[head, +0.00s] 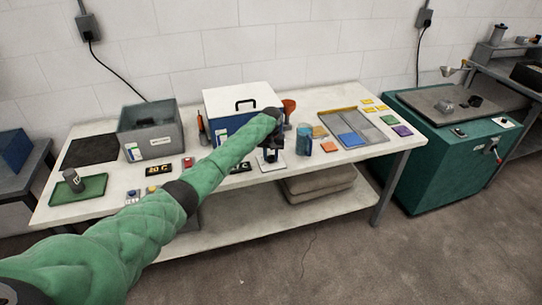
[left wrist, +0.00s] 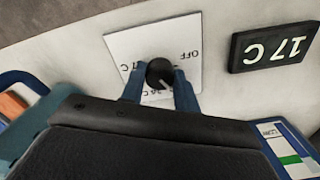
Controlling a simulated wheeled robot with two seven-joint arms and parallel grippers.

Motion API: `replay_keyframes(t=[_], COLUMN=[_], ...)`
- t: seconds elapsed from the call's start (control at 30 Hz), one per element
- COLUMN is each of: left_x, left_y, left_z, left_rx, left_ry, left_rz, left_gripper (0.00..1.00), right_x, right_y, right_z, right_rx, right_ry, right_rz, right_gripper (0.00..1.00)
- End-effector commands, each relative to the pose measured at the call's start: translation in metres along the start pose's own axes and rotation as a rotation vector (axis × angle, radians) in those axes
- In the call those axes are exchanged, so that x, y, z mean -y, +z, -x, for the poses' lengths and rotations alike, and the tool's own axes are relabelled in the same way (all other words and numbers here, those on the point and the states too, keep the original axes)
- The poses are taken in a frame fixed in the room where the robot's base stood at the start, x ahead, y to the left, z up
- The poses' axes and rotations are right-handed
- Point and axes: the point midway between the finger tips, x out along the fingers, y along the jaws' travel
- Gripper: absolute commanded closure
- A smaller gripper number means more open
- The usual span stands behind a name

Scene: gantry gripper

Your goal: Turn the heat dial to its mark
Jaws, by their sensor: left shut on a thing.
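The heat dial is a black round knob (left wrist: 160,73) on a white square plate (left wrist: 187,33) in the left wrist view. The plate carries printed marks: OFF, one ending in C, and one partly covered below the knob. My left gripper (left wrist: 160,88) has a finger on each side of the knob and is shut on it. In the head view the left gripper (head: 271,145) is over the white plate (head: 271,162) at the table's front middle, and the arm hides much around it. A black sign reading 17 C (left wrist: 275,47) stands beside the plate. The right gripper is not in view.
A white-lidded blue box (head: 240,100) stands behind the dial, and a grey bin (head: 150,128) is to its left. A teal cup (head: 304,140) and a sectioned tray (head: 352,131) are to the right. A green cabinet (head: 450,150) stands beyond the table.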

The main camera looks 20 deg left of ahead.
Motion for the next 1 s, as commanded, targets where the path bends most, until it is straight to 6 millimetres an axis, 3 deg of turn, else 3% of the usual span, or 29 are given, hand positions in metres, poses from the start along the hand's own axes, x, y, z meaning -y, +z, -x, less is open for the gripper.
replay_keyframes(t=[0.5,0.53,0.63,1.0], left_x=[0.0001,0.0001,0.0001,0.0000], left_y=[-0.0010,-0.0010,-0.0009,-0.0008], left_z=[0.0016,0.0017,0.0014,0.0047], left_rx=[-0.003,-0.003,-0.002,-0.002], left_ry=[0.001,0.001,0.001,0.001], left_rz=[-0.018,-0.018,-0.018,-0.018], left_gripper=[0.92,0.65,0.48,0.48], right_x=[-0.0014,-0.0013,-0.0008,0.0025], right_y=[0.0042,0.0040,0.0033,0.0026], right_z=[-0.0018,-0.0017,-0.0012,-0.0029], right_rx=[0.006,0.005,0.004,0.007], right_ry=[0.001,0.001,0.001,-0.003], right_rz=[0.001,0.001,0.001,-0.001], right_gripper=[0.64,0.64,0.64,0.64])
